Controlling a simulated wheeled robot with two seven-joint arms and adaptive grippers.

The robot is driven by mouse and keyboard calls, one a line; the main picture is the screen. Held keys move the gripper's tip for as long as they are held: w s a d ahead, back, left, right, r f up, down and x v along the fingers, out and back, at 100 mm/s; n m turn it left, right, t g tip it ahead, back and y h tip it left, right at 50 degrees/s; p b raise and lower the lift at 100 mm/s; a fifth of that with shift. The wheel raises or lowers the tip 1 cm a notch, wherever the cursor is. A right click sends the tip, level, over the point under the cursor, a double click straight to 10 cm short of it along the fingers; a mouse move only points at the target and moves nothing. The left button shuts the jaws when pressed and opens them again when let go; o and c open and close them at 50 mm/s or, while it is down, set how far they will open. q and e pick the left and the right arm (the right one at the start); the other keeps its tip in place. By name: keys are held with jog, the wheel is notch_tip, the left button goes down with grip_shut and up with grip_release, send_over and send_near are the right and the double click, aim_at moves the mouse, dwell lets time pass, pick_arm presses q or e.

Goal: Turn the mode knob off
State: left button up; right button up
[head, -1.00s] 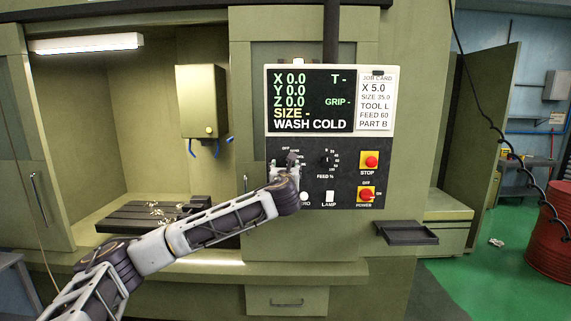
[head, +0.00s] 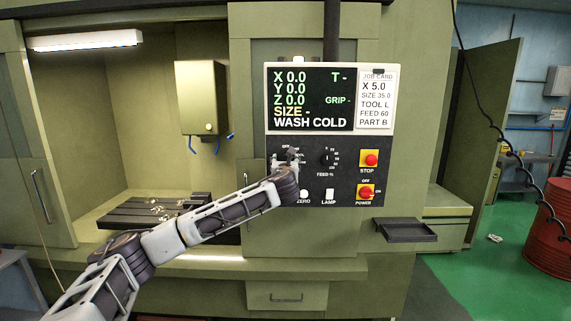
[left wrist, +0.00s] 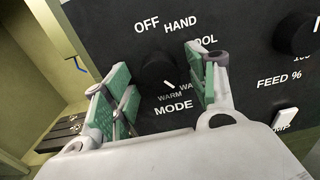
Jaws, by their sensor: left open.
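The black mode knob (left wrist: 156,72) shows in the left wrist view on the dark panel, above the word MODE. Its white pointer mark is at the knob's lower right, toward the WA… lettering; OFF is printed at the upper left. My left gripper (left wrist: 160,92) is open, with one green-padded finger on each side of the knob. The knob appears free of both pads, though exact contact is hard to tell. In the head view my left gripper (head: 284,161) is in front of the panel's left side and hides most of the knob. My right gripper is not in view.
The feed knob (head: 326,158) is right of the mode knob. The red stop button (head: 371,160), power switch (head: 366,192), lamp switch (head: 329,195) and zero button (head: 304,194) are nearby. The display (head: 312,99) above reads WASH COLD. A small shelf (head: 404,230) juts out below right.

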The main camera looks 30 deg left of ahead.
pick_arm(q)
jog(key=c, duration=1)
